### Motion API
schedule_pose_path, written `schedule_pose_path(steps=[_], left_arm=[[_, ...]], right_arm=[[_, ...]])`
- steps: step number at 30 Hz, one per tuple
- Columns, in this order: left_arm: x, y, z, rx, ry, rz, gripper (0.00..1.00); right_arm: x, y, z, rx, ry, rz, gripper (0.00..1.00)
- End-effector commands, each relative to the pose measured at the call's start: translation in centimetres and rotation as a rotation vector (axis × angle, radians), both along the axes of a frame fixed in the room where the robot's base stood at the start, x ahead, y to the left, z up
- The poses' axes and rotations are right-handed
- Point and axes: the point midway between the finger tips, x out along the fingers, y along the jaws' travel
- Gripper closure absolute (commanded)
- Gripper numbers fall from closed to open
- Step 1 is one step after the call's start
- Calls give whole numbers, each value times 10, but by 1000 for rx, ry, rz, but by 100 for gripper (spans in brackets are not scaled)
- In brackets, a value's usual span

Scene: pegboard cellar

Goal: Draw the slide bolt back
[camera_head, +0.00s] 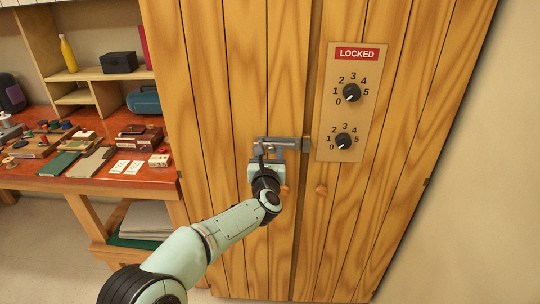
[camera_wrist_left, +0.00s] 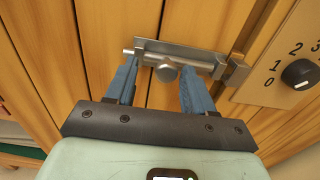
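The grey metal slide bolt (camera_head: 284,140) is mounted across the left wooden door, and its right end reaches the catch (camera_wrist_left: 237,70) at the seam between the doors. In the left wrist view the bolt's plate (camera_wrist_left: 190,51) is above a round knob (camera_wrist_left: 167,72). My left gripper (camera_head: 268,155) is at the bolt. Its two blue fingers are apart, one on each side of the knob, with the knob nearer the right finger. A gap shows between the knob and the left finger. Whether the right finger touches the knob I cannot tell. My right gripper is not in view.
Right of the bolt a panel (camera_head: 334,100) carries a red "LOCKED" sign (camera_head: 357,54) and two black dials. Two small wooden door knobs sit below the bolt. At the left, a red-topped workbench (camera_head: 60,183) holds books, boxes and small items. A bare wall is at the right.

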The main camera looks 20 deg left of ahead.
Motion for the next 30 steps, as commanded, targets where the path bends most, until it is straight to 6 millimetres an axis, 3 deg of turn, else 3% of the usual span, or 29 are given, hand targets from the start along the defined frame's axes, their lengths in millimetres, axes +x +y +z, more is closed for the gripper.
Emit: schedule_pose_path(steps=[8,21,30], left_arm=[[-9,-4,-1,-2,0,-4,47],[-96,-28,-1,-2,-1,-3,47],[-127,-37,0,-1,0,-1,47]], right_arm=[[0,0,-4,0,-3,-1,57],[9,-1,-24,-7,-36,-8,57],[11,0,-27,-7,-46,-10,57]])
